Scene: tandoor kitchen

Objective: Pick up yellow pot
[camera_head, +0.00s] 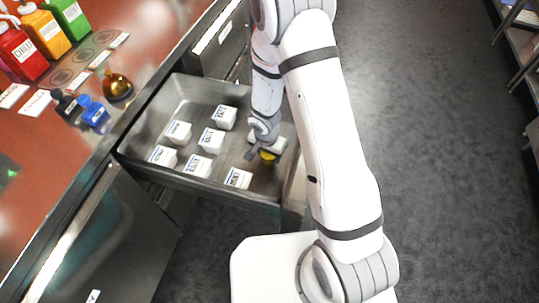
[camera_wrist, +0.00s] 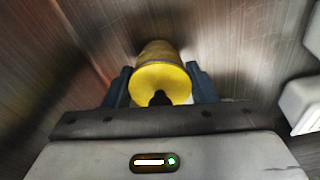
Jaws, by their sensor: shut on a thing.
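The yellow pot (camera_wrist: 160,72) is in the wrist view, between the two dark blue fingers of my gripper (camera_wrist: 160,86). It looks like a small yellow cylinder with a round face and a dark spot on it. My gripper is shut on it. In the head view, the yellow pot (camera_head: 267,156) shows as a small yellow patch under my gripper (camera_head: 262,154), inside the open metal drawer (camera_head: 140,150), at its right end. Most of the pot is hidden there by my gripper. I cannot tell whether the pot touches the drawer floor.
Several white labelled tubs (camera_head: 211,140) stand in the drawer left of my gripper. Blue (camera_head: 93,111) and dark (camera_head: 67,106) small pots and a brown-gold round pot (camera_head: 117,87) stand on the red counter (camera_head: 40,165), with coloured bottles (camera_head: 45,33) behind. The floor (camera_head: 440,150) at right is clear.

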